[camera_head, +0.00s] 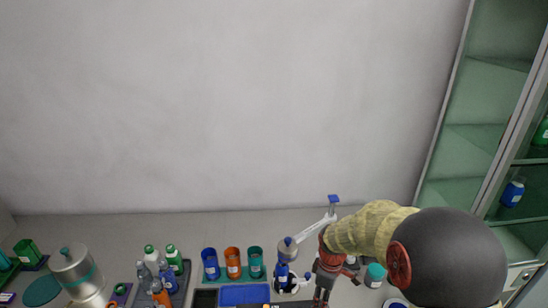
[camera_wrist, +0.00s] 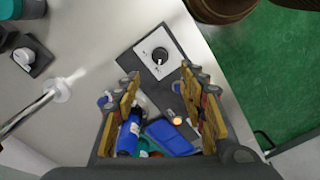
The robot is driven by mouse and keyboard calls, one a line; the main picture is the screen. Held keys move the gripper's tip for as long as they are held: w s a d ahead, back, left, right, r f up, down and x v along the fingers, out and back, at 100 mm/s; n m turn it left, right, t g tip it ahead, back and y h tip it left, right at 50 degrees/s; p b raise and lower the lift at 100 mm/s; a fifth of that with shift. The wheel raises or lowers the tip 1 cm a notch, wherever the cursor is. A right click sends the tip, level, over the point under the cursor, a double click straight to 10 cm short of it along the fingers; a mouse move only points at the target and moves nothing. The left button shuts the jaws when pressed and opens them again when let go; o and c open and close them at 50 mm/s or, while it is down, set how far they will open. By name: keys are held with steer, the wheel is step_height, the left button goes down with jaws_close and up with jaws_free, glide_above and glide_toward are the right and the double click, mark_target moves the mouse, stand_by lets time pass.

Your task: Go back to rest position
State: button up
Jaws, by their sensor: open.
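My gripper (camera_wrist: 160,75) is open in the wrist view, its two yellow-padded fingers apart with nothing held between them. In the head view my gripper (camera_head: 321,292) hangs downward at the bottom edge, right of a stand with a grey-white arm (camera_head: 308,233). Its fingertips are cut off or too small to make out there. A dark blue bottle (camera_head: 282,274) stands at that stand. In the wrist view a blue bottle (camera_wrist: 129,136) and a blue tray (camera_wrist: 168,138) show below, between and behind the fingers.
A white panel with a knob (camera_wrist: 159,54) lies ahead of the fingers. In the head view, blue (camera_head: 210,264), orange (camera_head: 233,263) and teal (camera_head: 255,263) cups stand left of the stand. A teal-lidded jar (camera_head: 375,275) is at right. A glass cabinet (camera_head: 490,130) stands far right.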

steer(key=s+r+m+t+b, duration=0.4)
steer(key=s+r+m, duration=0.7)
steer(key=s+r, duration=1.1)
steer(key=shift+a+r+t, duration=0.15)
steer(key=shift+r+t, duration=0.1)
steer(key=shift+t, duration=0.55)
